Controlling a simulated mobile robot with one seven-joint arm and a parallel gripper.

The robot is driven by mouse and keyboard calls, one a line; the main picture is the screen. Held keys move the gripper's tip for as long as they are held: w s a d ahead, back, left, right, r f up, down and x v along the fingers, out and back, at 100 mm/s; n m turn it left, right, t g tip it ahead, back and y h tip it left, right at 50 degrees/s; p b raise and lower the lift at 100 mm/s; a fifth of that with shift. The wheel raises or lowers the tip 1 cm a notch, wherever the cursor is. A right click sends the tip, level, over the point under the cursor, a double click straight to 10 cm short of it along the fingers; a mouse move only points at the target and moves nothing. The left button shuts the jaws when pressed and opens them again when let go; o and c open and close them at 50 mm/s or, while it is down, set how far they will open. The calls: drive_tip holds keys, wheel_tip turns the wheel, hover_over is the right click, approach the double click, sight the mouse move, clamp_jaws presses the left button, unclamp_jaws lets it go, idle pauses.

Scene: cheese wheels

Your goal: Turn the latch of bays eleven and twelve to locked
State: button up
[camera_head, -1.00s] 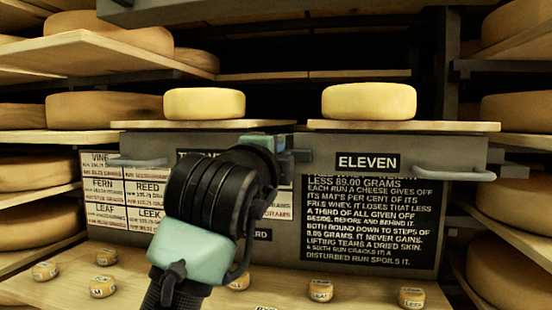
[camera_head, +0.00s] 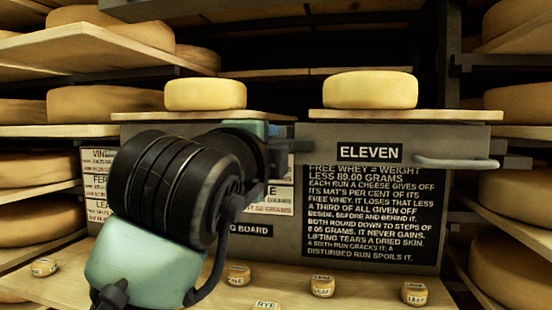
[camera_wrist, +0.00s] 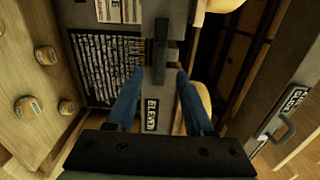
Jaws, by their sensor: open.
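The bay eleven front (camera_head: 400,135) is a grey panel labelled ELEVEN, right of centre in the head view. The bay twelve front to its left is mostly hidden behind my arm. In the wrist view the picture is turned, and the ELEVEN label (camera_wrist: 151,114) shows sideways. A dark bar with a short crosspiece, seemingly the latch (camera_wrist: 160,62), stands at the top middle there. My gripper (camera_wrist: 159,75) is open, its blue fingers on either side of the bar's near end. I cannot tell whether they touch it.
Cheese wheels (camera_head: 370,90) (camera_head: 205,94) sit on boards above both bays. A grey handle (camera_head: 455,163) sticks out right of ELEVEN. A black text board (camera_head: 370,212) hangs below. Several small labelled cheeses (camera_head: 322,286) stand on the lower shelf. Cheese racks flank both sides.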

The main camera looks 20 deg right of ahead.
drive_tip(key=b+v, duration=0.2)
drive_tip(key=v, duration=0.5)
drive_tip(key=shift+s+a, duration=0.25)
drive_tip(key=shift+s, duration=0.1)
